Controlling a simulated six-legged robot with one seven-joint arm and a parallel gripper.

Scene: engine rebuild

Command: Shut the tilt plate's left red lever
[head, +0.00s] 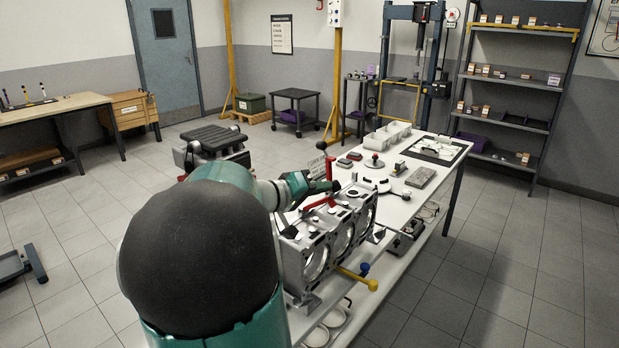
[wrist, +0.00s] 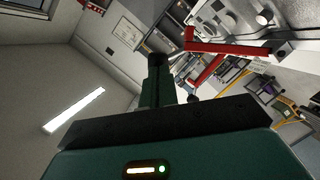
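The grey metal engine block (head: 341,237) with large round bores sits on the tilt plate at the near side of the white bench. A red lever (head: 329,168) stands upright behind the block, with a black knob at its top. A second red piece (head: 318,203) lies low across the block's top, close to my gripper (head: 328,187). Which one is the left lever is unclear. In the wrist view two red bars (wrist: 225,48) meet at an angle, right of a dark green finger (wrist: 158,78). No contact with them is visible. The finger gap is hidden.
The white bench (head: 408,210) holds white bins (head: 388,137), a grey slab (head: 420,177) and small tools behind the block. Floor right of the bench is clear.

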